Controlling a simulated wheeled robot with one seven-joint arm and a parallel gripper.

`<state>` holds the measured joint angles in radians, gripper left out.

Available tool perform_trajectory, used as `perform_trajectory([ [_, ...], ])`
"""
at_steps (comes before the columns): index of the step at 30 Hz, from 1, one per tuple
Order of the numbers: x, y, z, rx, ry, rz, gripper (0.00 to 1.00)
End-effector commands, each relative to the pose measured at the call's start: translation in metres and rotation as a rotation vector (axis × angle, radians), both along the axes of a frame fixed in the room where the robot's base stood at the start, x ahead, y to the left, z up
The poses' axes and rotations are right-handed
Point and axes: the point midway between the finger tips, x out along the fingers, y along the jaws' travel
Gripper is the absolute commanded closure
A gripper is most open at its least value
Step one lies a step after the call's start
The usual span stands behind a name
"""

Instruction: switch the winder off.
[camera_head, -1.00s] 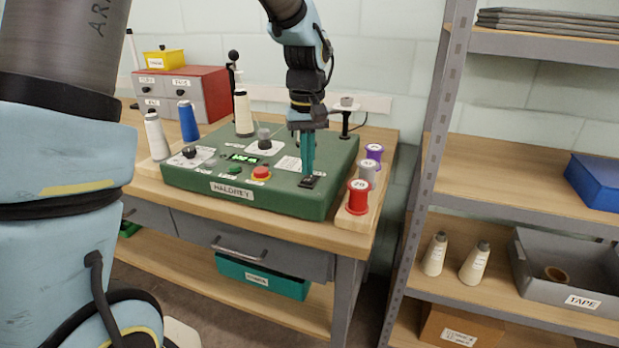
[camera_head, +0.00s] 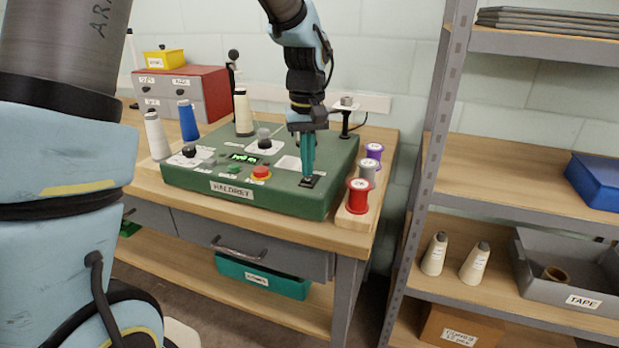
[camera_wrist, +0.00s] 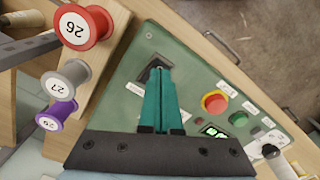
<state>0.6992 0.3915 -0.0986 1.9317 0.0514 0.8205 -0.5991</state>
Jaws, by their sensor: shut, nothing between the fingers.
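The green winder (camera_head: 300,200) sits on the wooden bench. Its top carries a lit green display (camera_head: 243,157), a red button on a yellow ring (camera_head: 261,173), a green button (camera_head: 234,169) and a small black switch plate (camera_head: 311,181) near the front right corner. My gripper (camera_head: 307,174) is shut and empty, pointing down with its teal fingertips at the switch plate. In the wrist view the fingertips (camera_wrist: 160,72) cover part of the switch plate (camera_wrist: 148,76). The switch's position is hidden, and I cannot tell whether the tips touch it.
Red (camera_head: 358,196), grey and purple spools stand on a wooden rack right of the winder. Several thread cones, including a blue one (camera_head: 188,121), stand at its left and back. A red drawer cabinet (camera_head: 205,88) is behind left; metal shelving (camera_head: 440,150) is at right.

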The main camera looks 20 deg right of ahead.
Motion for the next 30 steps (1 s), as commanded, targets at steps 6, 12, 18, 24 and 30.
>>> perform_trajectory([
  [6, 0.0, 0.0, -0.004, 0.0, 0.0, 0.0, 1.0],
  [12, 0.0, 0.0, -0.007, 0.0, 0.0, 0.0, 1.0],
  [18, 0.0, 0.0, -0.01, 0.0, 0.0, 0.0, 1.0],
  [24, 0.0, 0.0, -0.013, 0.0, 0.001, 0.0, 1.0],
  [30, 0.0, 0.0, -0.013, 0.0, 0.0, 0.0, 1.0],
])
